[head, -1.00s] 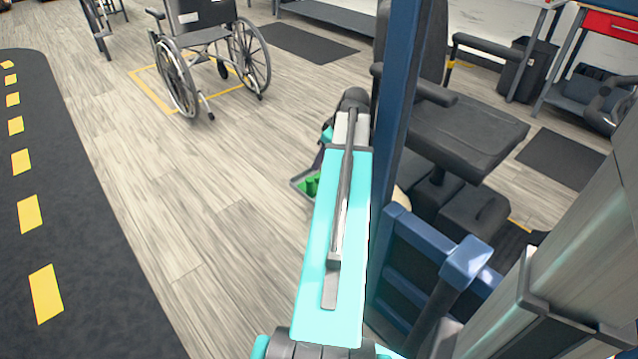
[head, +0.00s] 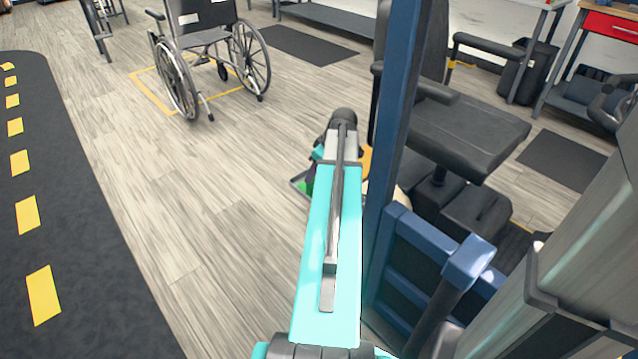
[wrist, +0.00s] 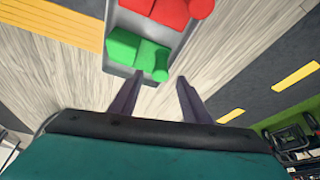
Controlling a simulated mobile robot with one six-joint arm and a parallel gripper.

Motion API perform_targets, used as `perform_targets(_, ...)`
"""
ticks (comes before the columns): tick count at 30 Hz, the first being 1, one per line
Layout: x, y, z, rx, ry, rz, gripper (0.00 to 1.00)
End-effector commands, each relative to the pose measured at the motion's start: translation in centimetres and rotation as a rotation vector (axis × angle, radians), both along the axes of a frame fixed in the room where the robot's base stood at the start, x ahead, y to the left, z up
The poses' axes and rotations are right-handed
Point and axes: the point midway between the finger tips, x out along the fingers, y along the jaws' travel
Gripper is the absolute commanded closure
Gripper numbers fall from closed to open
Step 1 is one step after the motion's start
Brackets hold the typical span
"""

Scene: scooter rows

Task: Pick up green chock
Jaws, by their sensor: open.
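The green chock (wrist: 137,51) lies in a grey tray (wrist: 116,71) in the wrist view, at the upper middle. My gripper (wrist: 160,82) is open, its two dark fingers apart and pointing toward the tray's near end. The left fingertip is close to the green chock; I cannot tell whether they touch. In the head view a small bit of the green chock (head: 306,188) shows beside my turquoise arm, which hides most of the tray and the gripper.
Red chocks (wrist: 170,10) lie in the same tray beyond the green one. A wheelchair (head: 203,50) stands at the back left. A dark seat (head: 455,130) and a blue frame (head: 395,120) stand right of my arm. The wooden floor at left is clear.

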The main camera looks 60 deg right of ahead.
Motion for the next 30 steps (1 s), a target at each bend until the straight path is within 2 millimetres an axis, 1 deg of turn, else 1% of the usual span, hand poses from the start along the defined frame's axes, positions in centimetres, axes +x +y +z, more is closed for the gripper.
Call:
perform_targets(5,0.1,0.0,-0.6,0.001,0.0,0.0,0.57)
perform_targets(8,0.3,0.1,-1.5,0.002,0.001,0.001,0.57)
perform_targets(12,0.7,0.1,-3.3,0.002,0.001,0.001,0.57)
perform_targets(18,1.4,0.0,-4.9,0.001,0.001,0.0,0.57)
perform_targets(30,1.5,0.0,-5.0,0.0,0.0,0.0,0.57)
